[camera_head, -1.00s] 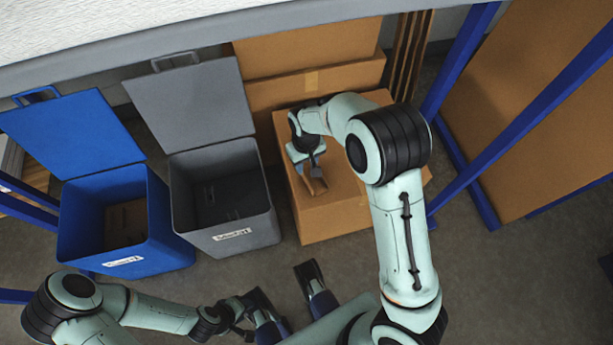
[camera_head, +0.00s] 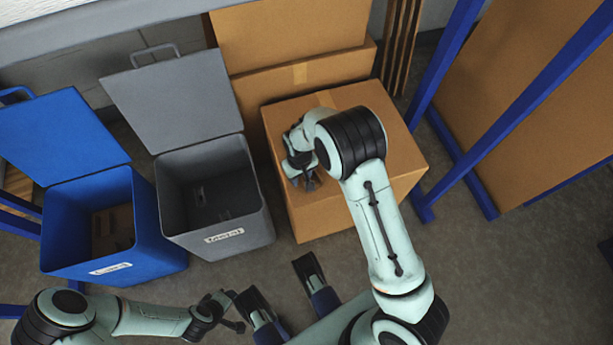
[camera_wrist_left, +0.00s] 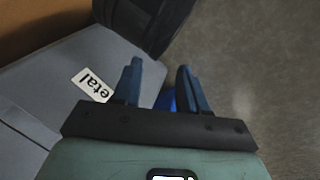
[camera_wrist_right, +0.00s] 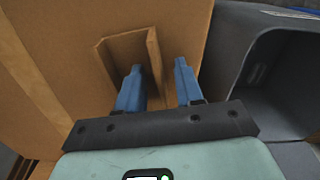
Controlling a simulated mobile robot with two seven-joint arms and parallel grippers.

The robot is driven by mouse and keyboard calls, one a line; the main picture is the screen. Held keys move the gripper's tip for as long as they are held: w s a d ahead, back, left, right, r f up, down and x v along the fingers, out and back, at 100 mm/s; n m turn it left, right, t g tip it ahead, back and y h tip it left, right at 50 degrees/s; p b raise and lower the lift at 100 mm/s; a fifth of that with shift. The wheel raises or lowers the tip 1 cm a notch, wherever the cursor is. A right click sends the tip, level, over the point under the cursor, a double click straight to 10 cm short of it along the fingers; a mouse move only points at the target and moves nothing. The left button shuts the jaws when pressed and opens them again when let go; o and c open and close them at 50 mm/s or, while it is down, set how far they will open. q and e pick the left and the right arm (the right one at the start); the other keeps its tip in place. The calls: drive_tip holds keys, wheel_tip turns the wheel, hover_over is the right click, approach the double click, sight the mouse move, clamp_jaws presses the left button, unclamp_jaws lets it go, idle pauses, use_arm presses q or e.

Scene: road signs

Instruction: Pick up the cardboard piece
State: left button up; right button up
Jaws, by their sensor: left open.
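The cardboard piece (camera_wrist_right: 152,60) is a small folded brown piece with upright walls, seen in the right wrist view on top of a large cardboard box (camera_head: 400,140). My right gripper (camera_wrist_right: 159,75) is open, with one upright wall of the piece between its two blue fingers. I cannot tell whether the fingers touch it. In the head view my right gripper (camera_head: 304,182) is over the box's near left part and mostly hides the piece. My left gripper (camera_wrist_left: 158,72) is open and empty, low in front of the grey bin.
A grey open bin (camera_head: 215,238) labelled metal stands left of the box, and a blue open bin (camera_head: 110,262) stands further left. More boxes (camera_head: 300,75) are stacked behind. A blue rack frame (camera_head: 490,140) is on the right.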

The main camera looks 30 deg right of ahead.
drive_tip(key=shift+r, duration=0.1)
drive_tip(key=shift+c, duration=0.3)
clamp_jaws()
drive_tip(key=shift+r, duration=0.1)
